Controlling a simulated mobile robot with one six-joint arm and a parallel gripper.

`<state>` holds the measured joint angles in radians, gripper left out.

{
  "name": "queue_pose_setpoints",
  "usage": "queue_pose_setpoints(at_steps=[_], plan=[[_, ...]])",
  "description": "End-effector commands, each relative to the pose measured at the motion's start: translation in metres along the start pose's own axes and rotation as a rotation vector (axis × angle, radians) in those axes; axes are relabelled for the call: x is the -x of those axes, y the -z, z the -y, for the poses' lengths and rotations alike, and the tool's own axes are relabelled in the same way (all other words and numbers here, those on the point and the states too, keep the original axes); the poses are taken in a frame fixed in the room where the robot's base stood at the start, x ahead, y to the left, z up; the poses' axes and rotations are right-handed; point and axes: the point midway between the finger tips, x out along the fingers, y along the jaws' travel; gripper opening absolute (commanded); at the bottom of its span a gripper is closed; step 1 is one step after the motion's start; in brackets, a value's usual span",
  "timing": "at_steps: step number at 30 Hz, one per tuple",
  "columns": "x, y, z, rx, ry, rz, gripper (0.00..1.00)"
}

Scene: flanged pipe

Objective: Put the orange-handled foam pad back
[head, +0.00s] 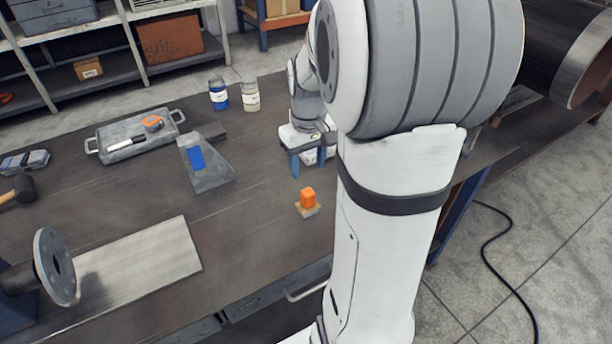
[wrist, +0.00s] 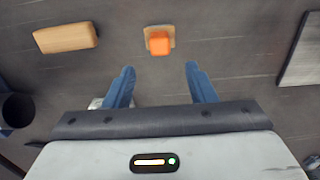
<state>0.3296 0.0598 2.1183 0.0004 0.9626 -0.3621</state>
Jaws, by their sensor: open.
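The orange-handled foam pad (head: 308,198) stands upright on the dark workbench, its tan foam base down and its orange handle on top. In the wrist view the pad (wrist: 159,42) is ahead of my fingertips, roughly centred between them and apart from both. My gripper (head: 309,168) is open and empty, with its two blue fingers above the bench, just beyond the pad in the head view. The wrist view also shows my open gripper (wrist: 158,70). Part of the bench behind my arm is hidden in the head view.
A grey tray (head: 100,152) holds an orange item and a white-handled tool. Near it are a grey plate (head: 212,178) with a blue piece, and two bottles (head: 219,95). A flanged pipe (head: 54,267) is at lower left. A wooden block (wrist: 66,38) lies left of the pad.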

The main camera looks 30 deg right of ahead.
Motion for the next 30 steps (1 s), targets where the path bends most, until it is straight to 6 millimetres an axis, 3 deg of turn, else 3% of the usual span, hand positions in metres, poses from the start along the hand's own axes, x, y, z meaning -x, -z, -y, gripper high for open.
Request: queue_pose_setpoints(at_steps=[5,12,16,21,30], plan=[[0.016,-0.011,0.019,0.001,-0.01,-0.029,0.51],[0.04,-0.064,0.083,-0.01,-0.025,-0.144,0.51],[0.043,-0.094,0.107,-0.019,-0.02,-0.199,0.51],[0.042,-0.116,0.125,-0.028,-0.009,-0.243,0.51],[0.041,-0.121,0.128,-0.033,-0.006,-0.249,0.51]])
